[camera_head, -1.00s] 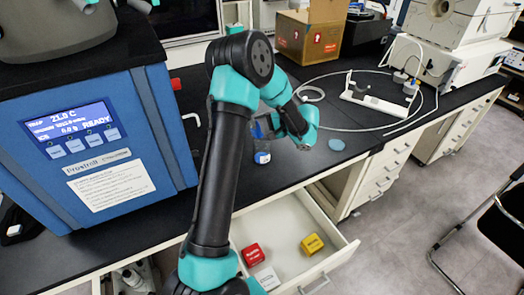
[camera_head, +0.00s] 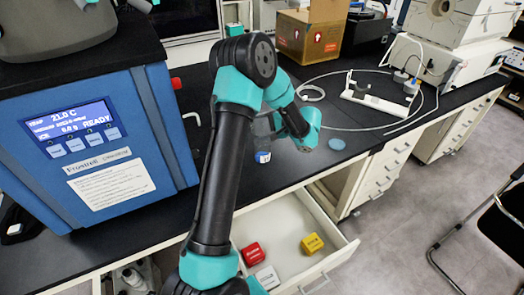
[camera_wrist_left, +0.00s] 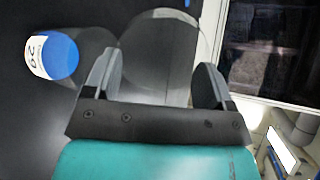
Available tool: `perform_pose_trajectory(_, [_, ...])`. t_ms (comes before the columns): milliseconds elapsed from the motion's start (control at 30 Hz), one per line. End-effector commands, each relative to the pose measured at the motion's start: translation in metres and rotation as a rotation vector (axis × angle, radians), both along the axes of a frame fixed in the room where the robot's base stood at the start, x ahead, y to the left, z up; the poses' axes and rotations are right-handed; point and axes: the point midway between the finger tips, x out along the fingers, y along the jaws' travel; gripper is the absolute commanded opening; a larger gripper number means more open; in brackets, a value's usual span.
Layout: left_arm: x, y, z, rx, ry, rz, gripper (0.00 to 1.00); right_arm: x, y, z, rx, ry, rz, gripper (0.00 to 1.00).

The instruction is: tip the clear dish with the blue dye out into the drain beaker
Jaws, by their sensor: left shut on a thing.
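My left gripper (camera_wrist_left: 155,80) is shut on a clear round dish (camera_wrist_left: 160,48), whose faint rim shows between the fingers in the wrist view. I see no clear blue dye inside it. In the head view my left gripper's fingertips are hidden behind the arm. A faint clear glass shape (camera_head: 262,126) shows just left of the wrist there; I cannot tell whether it is the dish or the drain beaker. My right gripper is not in view.
A small blue-and-white container (camera_head: 263,157) stands close by; its round blue top (camera_wrist_left: 58,55) shows in the wrist view. A pale blue disc (camera_head: 337,144) lies on the black bench. An open drawer (camera_head: 283,217) holds red, white and yellow blocks. The blue freeze dryer (camera_head: 90,150) stands left.

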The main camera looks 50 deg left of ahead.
Motion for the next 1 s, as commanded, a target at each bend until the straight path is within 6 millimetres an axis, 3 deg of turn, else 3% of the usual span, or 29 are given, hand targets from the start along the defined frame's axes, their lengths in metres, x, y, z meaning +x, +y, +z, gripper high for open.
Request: perform_pose_trajectory(1000, [0.0013,-0.0025,0.0003,0.059,0.030,0.000,0.46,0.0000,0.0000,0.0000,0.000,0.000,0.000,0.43])
